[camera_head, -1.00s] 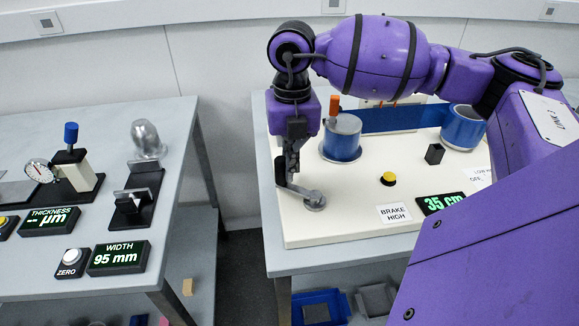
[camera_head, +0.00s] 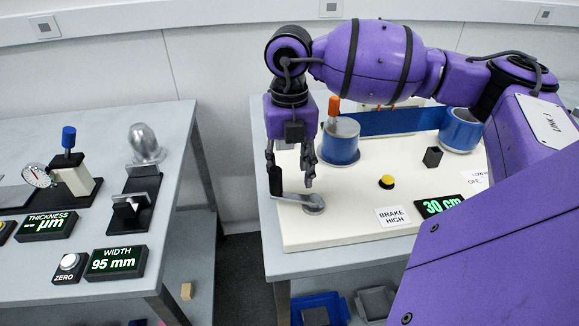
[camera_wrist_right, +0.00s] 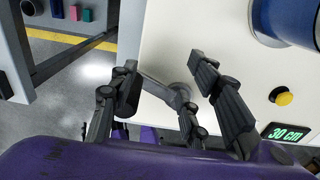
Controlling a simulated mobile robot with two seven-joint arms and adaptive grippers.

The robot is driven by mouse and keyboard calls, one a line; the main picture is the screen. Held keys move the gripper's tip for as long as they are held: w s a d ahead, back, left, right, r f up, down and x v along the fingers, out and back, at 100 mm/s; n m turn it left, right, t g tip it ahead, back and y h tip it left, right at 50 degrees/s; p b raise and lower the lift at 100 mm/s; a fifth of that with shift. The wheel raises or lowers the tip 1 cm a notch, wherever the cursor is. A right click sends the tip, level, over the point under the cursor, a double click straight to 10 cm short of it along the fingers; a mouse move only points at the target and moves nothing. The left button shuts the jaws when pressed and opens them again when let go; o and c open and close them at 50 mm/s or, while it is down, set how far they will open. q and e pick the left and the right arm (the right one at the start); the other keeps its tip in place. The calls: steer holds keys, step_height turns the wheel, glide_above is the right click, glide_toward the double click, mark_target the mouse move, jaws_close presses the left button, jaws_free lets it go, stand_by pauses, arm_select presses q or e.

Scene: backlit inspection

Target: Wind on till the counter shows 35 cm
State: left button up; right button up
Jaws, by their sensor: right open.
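The counter (camera_head: 442,206) on the cream panel reads 30 cm, and it also shows in the wrist view (camera_wrist_right: 286,134). A blue reel (camera_head: 341,147) with a grey lid and an upright orange knob (camera_head: 334,106) stands behind my right gripper. A grey lever (camera_head: 298,199) turns on a round pivot at the panel's front left, near the BRAKE HIGH label (camera_head: 393,217). My right gripper (camera_head: 292,187) is open above the lever, with its fingers spread either side of it. A black grip (camera_head: 276,181) stands by the left finger; contact is unclear. My left gripper is out of view.
A blue band runs from the reel to a second blue reel (camera_head: 461,131). A yellow button (camera_head: 387,182) and a black block (camera_head: 432,157) stand on the panel. A gap separates it from the left bench (camera_head: 182,150) with its gauges.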

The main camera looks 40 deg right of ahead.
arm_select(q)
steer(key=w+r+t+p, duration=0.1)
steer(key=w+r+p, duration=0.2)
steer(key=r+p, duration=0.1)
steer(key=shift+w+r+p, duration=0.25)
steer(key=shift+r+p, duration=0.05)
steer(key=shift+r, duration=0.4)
arm_select(e)
step_height(320, 180, up, 8)
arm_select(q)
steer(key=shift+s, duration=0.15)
